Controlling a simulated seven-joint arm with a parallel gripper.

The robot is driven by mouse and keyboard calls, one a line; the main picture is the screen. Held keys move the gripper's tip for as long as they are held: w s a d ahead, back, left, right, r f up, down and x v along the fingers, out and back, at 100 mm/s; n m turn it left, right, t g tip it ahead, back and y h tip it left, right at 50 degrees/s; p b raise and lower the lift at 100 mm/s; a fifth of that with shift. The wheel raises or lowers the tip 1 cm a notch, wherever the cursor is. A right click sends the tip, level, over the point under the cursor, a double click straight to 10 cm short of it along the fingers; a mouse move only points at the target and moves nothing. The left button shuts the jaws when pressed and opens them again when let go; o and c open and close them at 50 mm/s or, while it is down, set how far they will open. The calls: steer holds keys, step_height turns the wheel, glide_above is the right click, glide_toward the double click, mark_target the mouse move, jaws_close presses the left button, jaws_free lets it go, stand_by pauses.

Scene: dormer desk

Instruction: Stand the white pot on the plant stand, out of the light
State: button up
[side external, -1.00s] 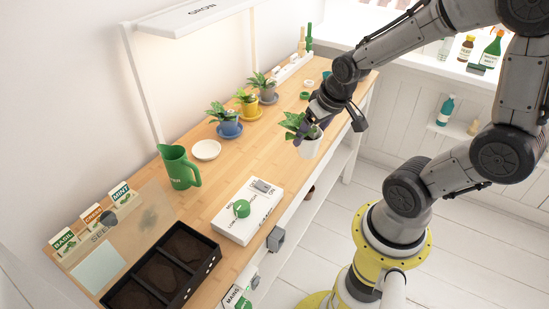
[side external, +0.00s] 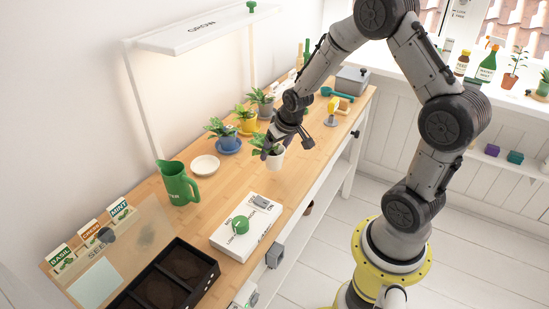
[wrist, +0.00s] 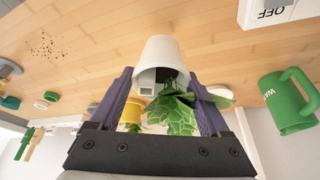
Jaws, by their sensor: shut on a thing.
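The white pot (side external: 276,158) holds a leafy green plant (side external: 262,145). My gripper (side external: 272,150) is shut on this pot, with one dark finger on each side. In the wrist view the pot (wrist: 160,62) sits between the fingertips, its leaves (wrist: 172,112) towards the palm. The pot is over the wooden desk, near its front edge; I cannot tell whether its base touches the wood. The white grow light (side external: 205,30) hangs over the back of the desk. I cannot make out a plant stand in these views.
Plants in blue (side external: 226,142), yellow (side external: 247,125) and grey (side external: 264,108) pots line the back of the desk. An empty white saucer (side external: 205,166), a green jug (side external: 180,183), a white box with a green knob (side external: 246,226) and a black seed tray (side external: 172,278) stand further left.

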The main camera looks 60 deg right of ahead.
mark_target(274, 158)
steer(key=shift+w+d+f, duration=0.1)
steer(key=shift+w+f, duration=0.1)
steer(key=shift+f, duration=1.55)
steer(key=shift+f, duration=0.15)
steer(key=o, duration=1.4)
